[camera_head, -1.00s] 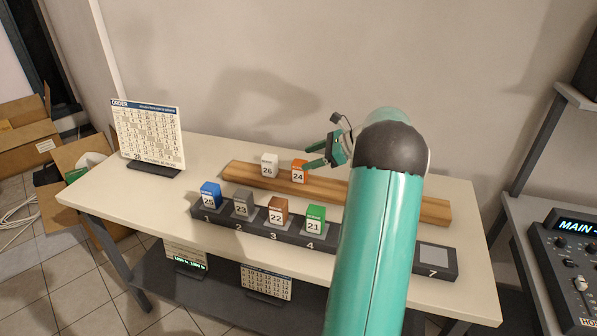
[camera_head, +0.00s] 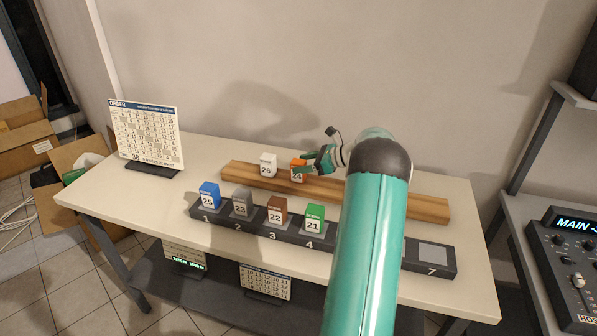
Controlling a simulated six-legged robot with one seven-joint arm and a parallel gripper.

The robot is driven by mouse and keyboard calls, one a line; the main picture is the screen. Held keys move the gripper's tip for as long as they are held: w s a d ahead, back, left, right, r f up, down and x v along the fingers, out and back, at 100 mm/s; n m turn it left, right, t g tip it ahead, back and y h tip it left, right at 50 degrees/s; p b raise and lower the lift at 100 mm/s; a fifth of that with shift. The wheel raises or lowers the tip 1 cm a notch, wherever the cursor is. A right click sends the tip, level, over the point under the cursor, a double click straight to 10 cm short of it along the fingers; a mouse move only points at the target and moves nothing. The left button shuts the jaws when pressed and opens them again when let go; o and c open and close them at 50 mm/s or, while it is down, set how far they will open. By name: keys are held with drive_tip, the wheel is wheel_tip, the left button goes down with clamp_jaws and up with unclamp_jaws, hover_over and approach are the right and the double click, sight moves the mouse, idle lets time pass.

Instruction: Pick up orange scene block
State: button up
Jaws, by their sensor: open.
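The orange block (camera_head: 298,163), with a white front marked 24, stands on the wooden rail (camera_head: 400,203) at the back of the table. My gripper (camera_head: 308,166) is open at the block's right side, with its fingers overlapping the block in the picture. I cannot tell whether the fingers touch it or straddle it. Part of the block's right side is hidden by a finger. My teal arm covers the middle right of the table.
A white block marked 26 (camera_head: 268,165) stands close left of the orange one. An order board (camera_head: 147,134) stands at the left.

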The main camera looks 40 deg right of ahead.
sight(294, 164)
drive_tip(key=x, duration=0.4)
drive_tip(key=shift+w, duration=0.1)
drive_tip(key=shift+c, duration=0.2)
drive_tip(key=c, duration=1.1)
drive_tip(key=shift+o, duration=0.2)
drive_tip(key=shift+r, duration=0.15)
